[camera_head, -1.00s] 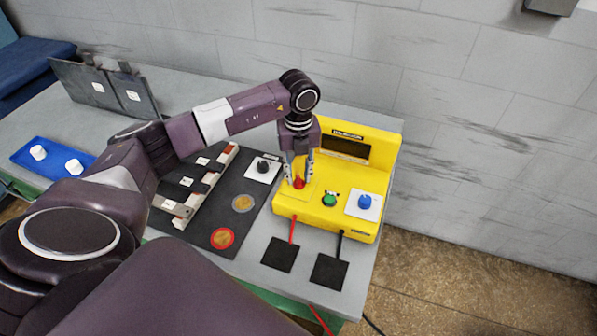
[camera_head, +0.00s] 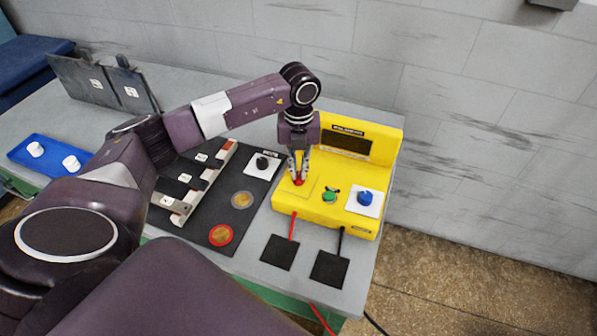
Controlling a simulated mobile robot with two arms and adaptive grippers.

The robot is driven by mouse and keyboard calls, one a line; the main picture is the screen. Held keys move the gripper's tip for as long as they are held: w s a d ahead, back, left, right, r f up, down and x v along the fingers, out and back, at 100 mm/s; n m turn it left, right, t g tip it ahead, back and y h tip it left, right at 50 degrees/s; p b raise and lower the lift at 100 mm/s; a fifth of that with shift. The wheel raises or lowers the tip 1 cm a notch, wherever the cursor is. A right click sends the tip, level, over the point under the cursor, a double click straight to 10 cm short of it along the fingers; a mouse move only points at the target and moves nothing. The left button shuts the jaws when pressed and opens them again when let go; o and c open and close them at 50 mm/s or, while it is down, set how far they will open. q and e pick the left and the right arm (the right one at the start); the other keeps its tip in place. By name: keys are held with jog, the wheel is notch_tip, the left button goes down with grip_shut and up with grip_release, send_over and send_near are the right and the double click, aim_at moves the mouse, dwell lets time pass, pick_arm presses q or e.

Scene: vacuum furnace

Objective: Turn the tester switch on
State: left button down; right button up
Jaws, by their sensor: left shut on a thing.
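The yellow tester (camera_head: 312,208) stands at the right end of the grey table, with a dark display (camera_head: 345,144) on its raised back. A green knob (camera_head: 329,196) and a blue knob (camera_head: 365,198) on a white plate sit on its top. A small red part (camera_head: 298,182) is at the tester's left side, mostly hidden by the fingers. My left gripper (camera_head: 298,176) points down over the tester and is shut on this red part. My right gripper is not in view.
A dark board (camera_head: 200,228) left of the tester carries a black knob (camera_head: 263,162) on a white plate and several other parts. Two black pads (camera_head: 329,268) lie in front, joined by red and black leads. A blue tray (camera_head: 50,157) with white pieces is at far left.

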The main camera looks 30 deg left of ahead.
pick_arm(q)
jog(key=m+b, duration=0.4)
jog(key=m, duration=0.1)
jog(key=shift+w+d+f+m, duration=0.1)
jog(key=shift+d+f+m, duration=0.05)
jog(key=shift+m, duration=0.15)
jog(key=shift+d+m+b, duration=0.1)
jog(key=shift+m+b, duration=1.2)
jog(key=shift+m, duration=0.9)
jog(key=shift+r, duration=0.2)
jog(key=c, duration=2.1)
grip_release()
notch_tip(320, 180, up, 12)
